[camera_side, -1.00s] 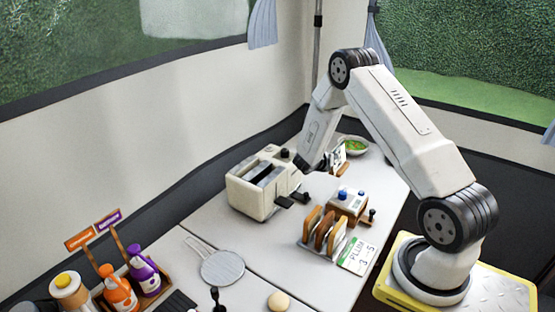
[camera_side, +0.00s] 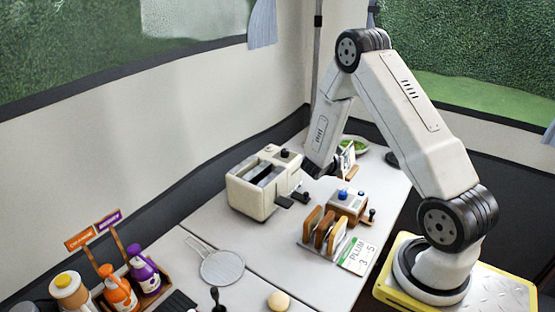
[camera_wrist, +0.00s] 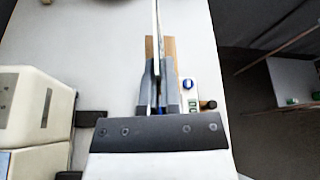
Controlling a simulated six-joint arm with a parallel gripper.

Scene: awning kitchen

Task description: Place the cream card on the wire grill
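A thin upright card, seen nearly edge-on in the wrist view (camera_wrist: 156,28), rises from a wooden holder (camera_wrist: 168,46). In the side view a pale card with dark marks (camera_side: 347,156) stands at the back of the table; its cream colour is hard to make out. My gripper (camera_wrist: 159,82) has its two grey fingers close on either side of the card in the wrist view. I cannot tell whether they press on it. In the side view my fingertips are mostly hidden. The round wire grill (camera_side: 222,267) lies flat and empty near the front.
A cream toaster (camera_side: 262,186) stands left of my gripper. A box with blue knobs (camera_side: 348,203), a rack of toast (camera_side: 324,232) and a "PLUM" card (camera_side: 356,255) stand right of centre. A green bowl (camera_side: 357,145) is behind. Sauce bottles (camera_side: 120,294) stand front left.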

